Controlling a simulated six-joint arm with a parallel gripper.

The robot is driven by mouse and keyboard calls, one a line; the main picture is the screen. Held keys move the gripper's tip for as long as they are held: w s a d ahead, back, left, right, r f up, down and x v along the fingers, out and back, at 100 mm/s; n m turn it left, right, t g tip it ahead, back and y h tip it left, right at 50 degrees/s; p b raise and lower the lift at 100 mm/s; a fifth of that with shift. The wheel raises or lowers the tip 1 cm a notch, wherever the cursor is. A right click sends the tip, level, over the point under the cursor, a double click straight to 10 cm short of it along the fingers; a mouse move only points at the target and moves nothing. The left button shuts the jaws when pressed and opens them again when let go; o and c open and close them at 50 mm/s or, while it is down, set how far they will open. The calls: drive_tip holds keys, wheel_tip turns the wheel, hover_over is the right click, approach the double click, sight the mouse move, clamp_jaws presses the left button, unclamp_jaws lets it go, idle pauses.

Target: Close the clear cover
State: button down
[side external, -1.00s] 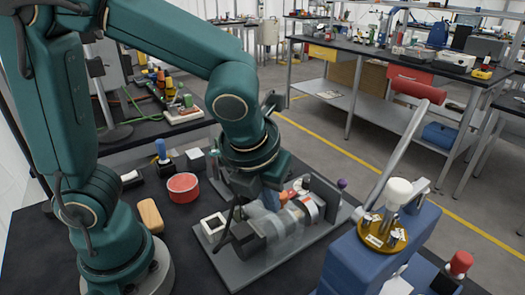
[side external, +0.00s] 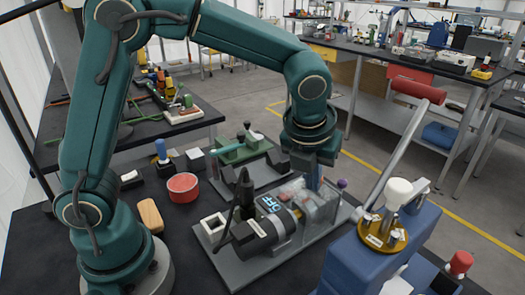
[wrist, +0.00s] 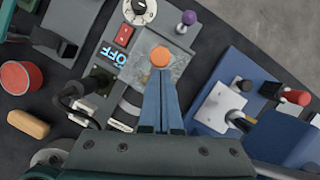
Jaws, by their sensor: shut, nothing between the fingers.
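The clear cover (side external: 322,206) is a see-through box over the middle of the machine on a grey base plate (side external: 238,272). It looks lowered over the shaft parts; I cannot tell if its edge sits flush. In the wrist view the cover (wrist: 183,64) shows as a pale, glassy patch under my fingers. An orange round knob (wrist: 161,57) is just beyond my fingertips. My gripper (side external: 312,183) points down above the cover's far side, and its tips are partly hidden in the side view. In the wrist view my gripper (wrist: 161,76) has its blue fingers together and empty.
A dark motor (side external: 265,236) and a panel reading OFF (side external: 270,204) adjoin the cover. A purple knob (side external: 342,184) stands behind it. A blue press with a long lever (side external: 398,150) stands close on the right. A red tin (side external: 183,187) is at the left.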

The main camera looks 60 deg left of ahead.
drive_tip(key=shift+w+r, duration=0.1)
drive_tip(key=shift+w, duration=0.1)
drive_tip(key=shift+s+d, duration=0.2)
drive_tip(key=shift+s, duration=0.25)
drive_tip(key=s, duration=0.1)
drive_tip(key=s+d, duration=0.1)
drive_tip(key=s, duration=0.1)
drive_tip(key=shift+s+d+r, duration=0.15)
drive_tip(key=shift+d+r, duration=0.15)
drive_tip(key=shift+r, duration=0.05)
drive_tip(key=s+a+r+n, duration=0.2)
drive_tip(key=s+a+r, duration=0.15)
drive_tip(key=r, duration=0.75)
drive_tip(key=s+a+f+n+t+h, duration=0.1)
drive_tip(key=s+f+n, duration=0.3)
drive_tip(key=n, duration=1)
drive_tip(key=s+a+f+n, duration=0.2)
drive_tip(key=s+n, duration=0.3)
drive_tip(key=n, duration=0.9)
drive_tip(key=shift+f+n+t+h, duration=0.4)
drive_tip(key=shift+f, duration=0.5)
